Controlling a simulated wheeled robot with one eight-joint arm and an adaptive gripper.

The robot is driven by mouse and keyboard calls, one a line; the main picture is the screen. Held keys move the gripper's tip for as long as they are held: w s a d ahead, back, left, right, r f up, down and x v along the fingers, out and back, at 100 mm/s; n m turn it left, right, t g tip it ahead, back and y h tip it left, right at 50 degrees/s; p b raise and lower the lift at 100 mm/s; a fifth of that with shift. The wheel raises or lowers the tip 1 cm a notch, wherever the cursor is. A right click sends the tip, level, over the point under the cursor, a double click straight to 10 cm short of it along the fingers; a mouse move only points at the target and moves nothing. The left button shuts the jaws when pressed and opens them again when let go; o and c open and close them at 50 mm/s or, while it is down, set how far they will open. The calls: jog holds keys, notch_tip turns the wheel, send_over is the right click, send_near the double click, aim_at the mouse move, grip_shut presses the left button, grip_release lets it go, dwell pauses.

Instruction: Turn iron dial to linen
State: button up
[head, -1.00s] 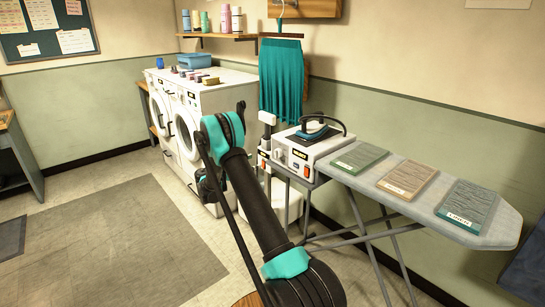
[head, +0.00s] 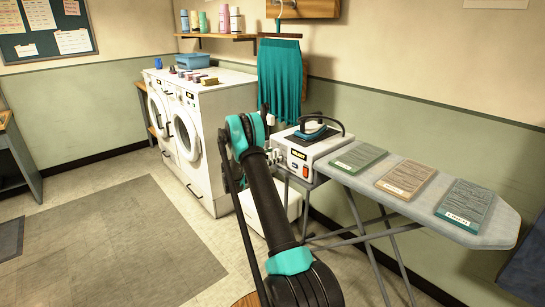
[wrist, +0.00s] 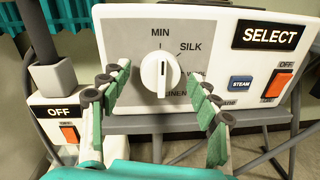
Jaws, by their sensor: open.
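The iron station (head: 318,150) is a white box at the left end of the ironing board, with the iron (head: 312,131) on top. In the wrist view its dial (wrist: 161,76) is a white knob on a grey plate. The knob stands upright, its mark pointing up near MIN. SILK reads at upper right; the lower right labels, one ending in INEN, are partly covered by my right finger. My gripper (wrist: 158,80) is open, with one finger on each side of the dial; I cannot tell whether they touch it. In the head view my arm hides the dial.
A SELECT display (wrist: 271,35), STEAM button (wrist: 240,83) and orange switch (wrist: 279,84) lie right of the dial. A lower unit marked OFF (wrist: 58,112) stands left. Fabric panels (head: 403,179) lie on the board. Teal cloth (head: 279,80) hangs behind. Open floor (head: 110,245) lies left.

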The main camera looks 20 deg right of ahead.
jog(key=c, duration=1.2)
jog(key=shift+o, duration=0.2)
